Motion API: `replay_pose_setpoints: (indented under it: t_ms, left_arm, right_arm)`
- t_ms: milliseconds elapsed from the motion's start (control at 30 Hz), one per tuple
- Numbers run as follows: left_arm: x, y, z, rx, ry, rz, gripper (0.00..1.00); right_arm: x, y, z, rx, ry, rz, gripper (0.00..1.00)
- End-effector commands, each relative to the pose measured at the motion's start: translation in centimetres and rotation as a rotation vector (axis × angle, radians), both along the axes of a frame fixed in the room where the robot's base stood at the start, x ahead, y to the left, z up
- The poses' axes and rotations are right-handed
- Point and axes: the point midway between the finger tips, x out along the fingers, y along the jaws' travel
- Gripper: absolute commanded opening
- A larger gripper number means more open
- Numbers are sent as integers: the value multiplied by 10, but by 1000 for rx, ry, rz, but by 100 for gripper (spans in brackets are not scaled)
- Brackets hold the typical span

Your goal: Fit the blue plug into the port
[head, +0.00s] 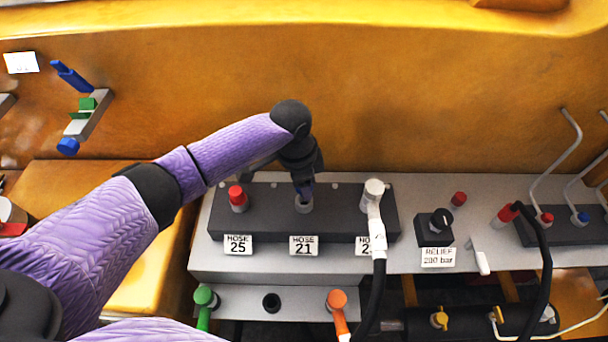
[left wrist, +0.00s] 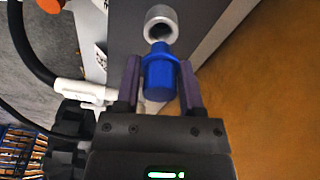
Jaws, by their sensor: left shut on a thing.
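My left gripper (head: 304,188) is shut on the blue plug (left wrist: 159,76), which sits between its two purple fingers in the left wrist view. The port, a light metal ring with a dark bore (left wrist: 161,22), lies just beyond the plug's narrow tip. In the head view the port (head: 304,205) stands on the dark block behind the label HOSE 21, right under the fingertips. The tip overlaps the port's near rim in the wrist view; I cannot tell whether they touch. My right gripper is not in view.
On the dark block (head: 270,222), a red-capped port (head: 237,197) stands left, and a white hose fitting (head: 374,190) with a black hose stands right. A black relief knob (head: 437,224) lies farther right. Green (head: 205,297) and orange (head: 337,299) fittings stand in front.

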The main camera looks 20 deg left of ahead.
Motion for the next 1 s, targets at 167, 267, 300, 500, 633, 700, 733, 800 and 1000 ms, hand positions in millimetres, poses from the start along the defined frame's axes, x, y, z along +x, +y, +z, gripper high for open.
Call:
replay_pose_setpoints:
  t_ms: [167,267,300,500,633,700,733,800,1000]
  left_arm:
    - [0,0,-10,1,0,0,0]
    - [0,0,-9,1,0,0,0]
    - [0,0,-9,1,0,0,0]
    - [0,0,-8,1,0,1,0]
    - [0,0,-8,1,1,1,0]
    - [0,0,-8,1,1,1,0]
    - [0,0,-7,1,1,1,0]
    - [0,0,-7,1,0,1,0]
    - [0,0,-9,1,0,1,0]
  right_arm:
    - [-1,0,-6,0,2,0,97]
    - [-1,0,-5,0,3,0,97]
    - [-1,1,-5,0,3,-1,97]
    - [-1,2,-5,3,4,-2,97]
    - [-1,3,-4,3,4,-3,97]
    - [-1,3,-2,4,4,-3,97]
    - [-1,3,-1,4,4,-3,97]
    - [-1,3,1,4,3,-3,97]
    - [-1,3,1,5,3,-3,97]
